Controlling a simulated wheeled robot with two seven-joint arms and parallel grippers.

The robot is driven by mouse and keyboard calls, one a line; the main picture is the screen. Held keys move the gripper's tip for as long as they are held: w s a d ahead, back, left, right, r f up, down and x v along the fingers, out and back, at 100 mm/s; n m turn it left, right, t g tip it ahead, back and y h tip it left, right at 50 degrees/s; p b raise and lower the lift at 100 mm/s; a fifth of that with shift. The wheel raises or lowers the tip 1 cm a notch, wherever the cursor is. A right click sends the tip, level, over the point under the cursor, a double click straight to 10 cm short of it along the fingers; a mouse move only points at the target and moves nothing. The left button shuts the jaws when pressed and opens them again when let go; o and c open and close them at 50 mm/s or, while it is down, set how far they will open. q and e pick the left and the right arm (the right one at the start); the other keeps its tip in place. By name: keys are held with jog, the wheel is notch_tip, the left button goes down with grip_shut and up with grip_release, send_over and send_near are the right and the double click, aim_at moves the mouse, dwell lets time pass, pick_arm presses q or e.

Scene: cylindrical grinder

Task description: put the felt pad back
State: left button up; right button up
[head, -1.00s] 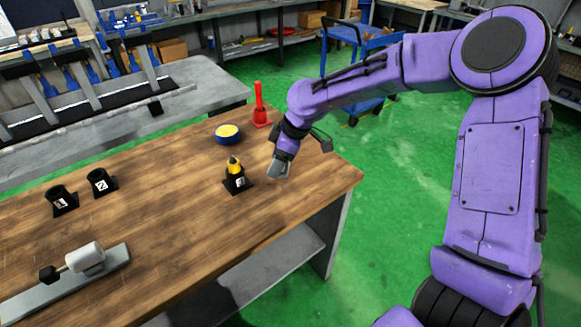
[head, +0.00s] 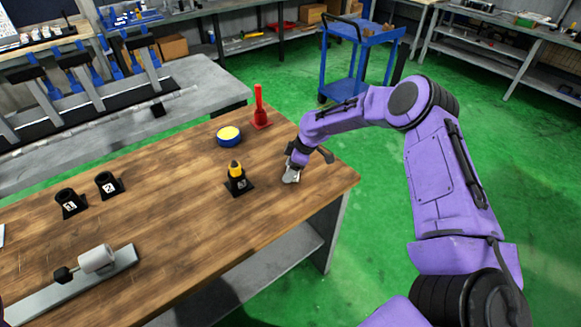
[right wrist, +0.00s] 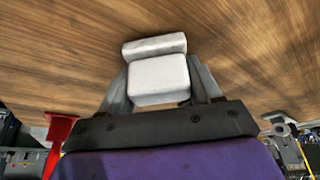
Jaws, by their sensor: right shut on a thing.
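My right gripper (head: 291,174) is low over the right end of the wooden table, right of the black holder marked 3. In the right wrist view its two fingers (right wrist: 157,82) are shut on a pale block with a rounded bar along its far end, which I take to be the felt pad (right wrist: 158,76). In the head view the held piece is a small pale patch at the fingertips. I cannot tell whether it touches the table. My left gripper is not in view.
The number 3 holder (head: 240,188) carries a yellow and black tool (head: 235,169). Holders 1 (head: 70,203) and 2 (head: 108,186) look empty. A blue-yellow round tin (head: 229,136), a red-handled tool (head: 259,107) and a white roller on a grey base (head: 97,259) also stand on the wooden table (head: 180,230).

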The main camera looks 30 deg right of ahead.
jog(key=shift+f, duration=0.2)
jog(key=o, duration=1)
jog(key=shift+r, duration=0.2)
jog(key=shift+d+r, duration=0.1)
jog(key=shift+r, duration=0.25)
jog(key=b+v, duration=0.1)
jog(key=v, duration=1)
jog(key=shift+s+r+b, duration=0.1)
jog(key=shift+r+b, duration=0.05)
jog(key=shift+b, duration=0.15)
jog(key=shift+d, duration=0.1)
